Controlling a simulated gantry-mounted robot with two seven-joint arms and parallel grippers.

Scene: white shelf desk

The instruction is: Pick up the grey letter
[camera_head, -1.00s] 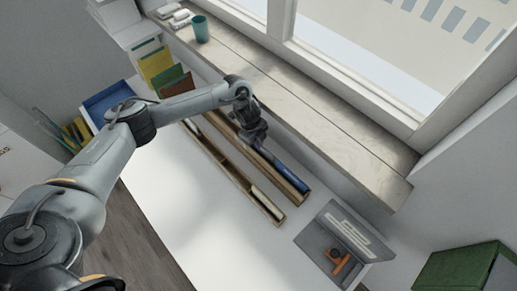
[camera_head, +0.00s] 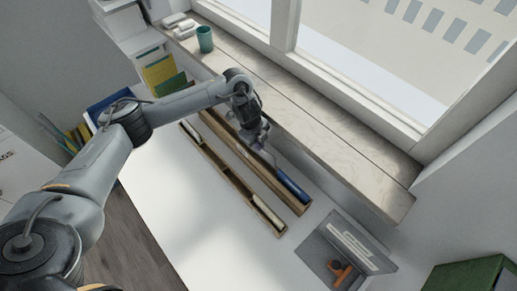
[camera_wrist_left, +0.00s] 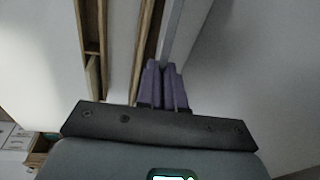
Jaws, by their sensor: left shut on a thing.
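My left gripper (camera_head: 262,143) is over the far one of two long, narrow wooden trays on the white desk. In the left wrist view, its purple fingers (camera_wrist_left: 163,86) are shut on a thin grey letter (camera_wrist_left: 184,32), which extends forward from the fingertips. The letter runs alongside a wooden tray edge (camera_wrist_left: 150,40); I cannot tell whether it touches it. In the head view, the letter is hard to make out near the gripper. My right gripper is not in view.
The near wooden tray (camera_head: 226,168) lies beside the far tray (camera_head: 301,208), which holds a dark blue item (camera_head: 291,184). A grey box (camera_head: 313,248) with an orange item (camera_head: 340,270) stands at lower right. A green cup (camera_head: 205,39) stands on the window sill. The white desk in front is clear.

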